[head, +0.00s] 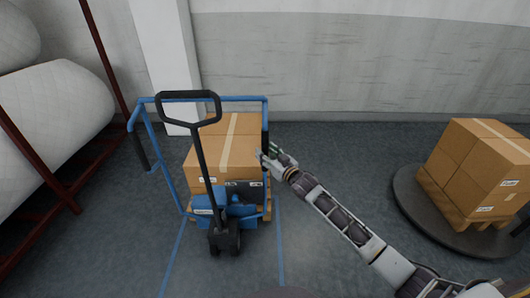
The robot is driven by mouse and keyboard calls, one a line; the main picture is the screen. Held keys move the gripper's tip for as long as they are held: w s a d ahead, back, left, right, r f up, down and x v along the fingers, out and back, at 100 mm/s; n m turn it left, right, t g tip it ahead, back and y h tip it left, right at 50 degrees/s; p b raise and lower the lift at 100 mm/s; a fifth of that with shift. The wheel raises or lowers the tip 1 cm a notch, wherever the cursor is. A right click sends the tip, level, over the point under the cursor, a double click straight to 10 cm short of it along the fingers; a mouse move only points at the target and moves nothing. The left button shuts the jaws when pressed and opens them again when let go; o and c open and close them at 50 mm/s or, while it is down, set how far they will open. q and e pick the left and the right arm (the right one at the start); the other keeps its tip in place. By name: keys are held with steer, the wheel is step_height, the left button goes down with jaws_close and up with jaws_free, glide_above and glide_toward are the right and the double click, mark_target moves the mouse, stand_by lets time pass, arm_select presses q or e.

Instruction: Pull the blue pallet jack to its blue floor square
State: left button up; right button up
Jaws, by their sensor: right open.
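The blue pallet jack (236,212) stands left of centre with its black loop handle (189,94) upright toward me. A blue tube frame (172,178) with black grips rises around it. Cardboard boxes (216,155) on a wooden pallet sit behind its mast. My right gripper (265,155) is open beside the frame's right post, near its black grip (265,135); I cannot tell if it touches. Blue floor lines (281,250) run toward me on both sides of the jack's front; the rest of the square is not clear. My left gripper is out of view.
A dark round platform (410,205) with boxes (480,165) on a pallet stands at the right. Dark red racks with white wadding rolls (60,110) fill the left. A white pillar (165,60) and grey wall are behind. Floor in front of the jack is clear.

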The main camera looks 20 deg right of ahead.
steer(key=shift+w+a, duration=0.25)
steer(key=shift+w, duration=0.45)
steer(key=shift+c, duration=0.4)
jaws_close()
